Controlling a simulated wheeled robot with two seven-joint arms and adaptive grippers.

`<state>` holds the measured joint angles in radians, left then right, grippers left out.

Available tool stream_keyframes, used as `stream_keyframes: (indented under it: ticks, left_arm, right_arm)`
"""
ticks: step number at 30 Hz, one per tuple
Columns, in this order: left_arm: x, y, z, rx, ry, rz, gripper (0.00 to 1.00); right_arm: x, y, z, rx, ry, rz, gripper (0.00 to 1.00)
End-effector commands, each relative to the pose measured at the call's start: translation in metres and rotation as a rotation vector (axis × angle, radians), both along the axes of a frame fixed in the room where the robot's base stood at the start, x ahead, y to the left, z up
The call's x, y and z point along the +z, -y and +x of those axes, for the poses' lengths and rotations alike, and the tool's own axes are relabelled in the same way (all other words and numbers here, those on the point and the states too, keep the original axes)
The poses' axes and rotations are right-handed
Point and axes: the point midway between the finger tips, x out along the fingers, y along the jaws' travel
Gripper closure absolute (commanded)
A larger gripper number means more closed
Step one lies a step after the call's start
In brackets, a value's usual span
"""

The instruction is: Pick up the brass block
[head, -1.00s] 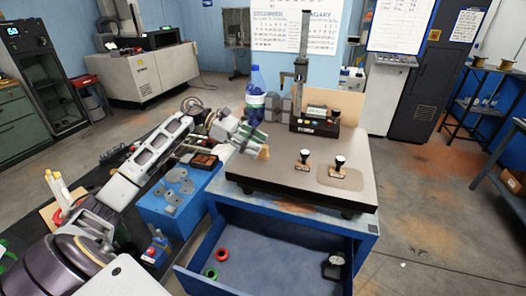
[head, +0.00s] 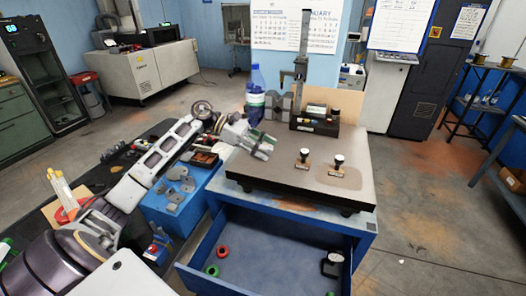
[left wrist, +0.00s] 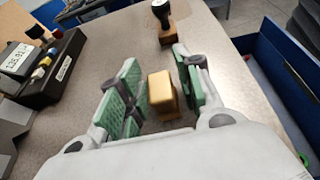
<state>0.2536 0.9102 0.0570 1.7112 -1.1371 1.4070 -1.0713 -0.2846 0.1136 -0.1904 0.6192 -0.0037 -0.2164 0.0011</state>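The brass block (left wrist: 162,95) is a small golden block standing on the grey plate. In the left wrist view it shows between the green finger pads of my left gripper (left wrist: 160,82). The fingers are open, one on each side, and I see no firm contact with the block. In the head view my left gripper (head: 262,146) is low over the left edge of the plate (head: 305,177) and hides the block. My right gripper is not in view.
Two dark-knobbed stamps (head: 338,161) stand on the plate's right half. A blue bottle (head: 255,95), a height gauge (head: 301,75) and a black instrument box (head: 315,122) stand behind. Below, a blue drawer (head: 270,245) is open. The plate's front middle is clear.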

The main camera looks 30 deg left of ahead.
Motion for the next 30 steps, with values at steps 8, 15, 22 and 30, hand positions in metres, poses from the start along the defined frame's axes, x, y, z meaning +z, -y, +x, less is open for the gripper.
stream_keyframes:
  ticks: [8,15,22,30]
  left_arm:
    - [0.000,0.000,0.000,0.000,0.000,0.000,1.00]
    - [0.001,0.000,0.000,0.001,0.002,-0.001,1.00]
    - [0.007,0.000,0.000,0.000,0.002,0.001,1.00]
    - [0.033,0.000,0.000,-0.001,0.004,0.001,1.00]
  right_arm:
    - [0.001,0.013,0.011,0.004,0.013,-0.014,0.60]
    - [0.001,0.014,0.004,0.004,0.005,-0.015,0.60]
    - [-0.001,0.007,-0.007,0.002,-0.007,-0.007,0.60]
    - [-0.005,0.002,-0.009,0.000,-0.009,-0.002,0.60]
